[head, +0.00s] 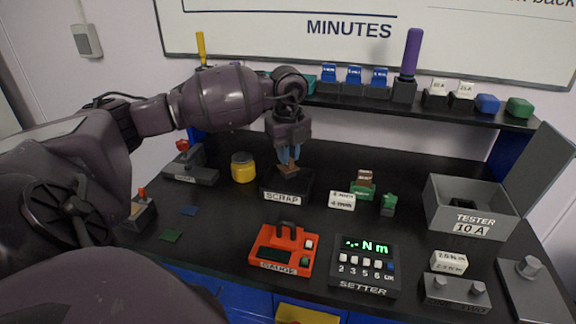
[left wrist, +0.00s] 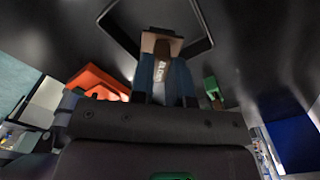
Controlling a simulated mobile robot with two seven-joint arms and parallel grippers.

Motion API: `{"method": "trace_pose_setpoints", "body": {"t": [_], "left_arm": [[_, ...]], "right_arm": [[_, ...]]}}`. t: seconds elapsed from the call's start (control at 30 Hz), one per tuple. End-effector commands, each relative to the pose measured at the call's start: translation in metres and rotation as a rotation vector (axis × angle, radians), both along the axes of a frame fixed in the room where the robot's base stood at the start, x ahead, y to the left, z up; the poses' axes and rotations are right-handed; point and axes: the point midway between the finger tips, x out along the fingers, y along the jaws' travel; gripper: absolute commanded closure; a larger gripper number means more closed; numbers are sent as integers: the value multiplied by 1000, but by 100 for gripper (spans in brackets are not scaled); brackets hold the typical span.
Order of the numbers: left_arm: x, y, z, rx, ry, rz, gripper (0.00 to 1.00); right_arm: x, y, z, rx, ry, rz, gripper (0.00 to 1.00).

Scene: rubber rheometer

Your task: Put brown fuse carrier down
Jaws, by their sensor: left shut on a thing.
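My left gripper (head: 288,156) points down over the black bin labelled SCRAP (head: 284,198). Its blue fingers are shut on a brown fuse carrier (head: 289,171), held at the bin's opening. In the left wrist view the brown carrier (left wrist: 162,44) sits between the fingertips, with a pale marked part showing between the fingers. The bin's rim (left wrist: 205,42) shows around and beyond it. I cannot tell whether the carrier touches the bin. My right gripper is not in view.
A yellow jar (head: 243,168) stands left of the bin. A white label block (head: 341,200) and green blocks (head: 362,190) stand to its right, one with a brown piece on top. The red gauge (head: 283,250) and setter (head: 364,265) stand in front. The grey tester (head: 470,215) is open at right.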

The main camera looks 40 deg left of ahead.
Motion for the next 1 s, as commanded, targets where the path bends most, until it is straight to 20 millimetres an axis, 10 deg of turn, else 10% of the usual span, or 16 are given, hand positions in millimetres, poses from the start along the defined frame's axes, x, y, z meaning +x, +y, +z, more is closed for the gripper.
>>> {"method": "trace_pose_setpoints", "body": {"t": [0.67, 0.7, 0.83, 1.0], "left_arm": [[0, 0, -41, -1, 1, 0, 100], [0, 0, -41, -1, 1, 0, 81], [0, 0, -41, -1, 0, 0, 61], [0, 0, -41, -1, 0, 0, 58]], "right_arm": [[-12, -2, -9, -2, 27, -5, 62], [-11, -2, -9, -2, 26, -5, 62], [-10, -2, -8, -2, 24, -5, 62], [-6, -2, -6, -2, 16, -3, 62]]}}
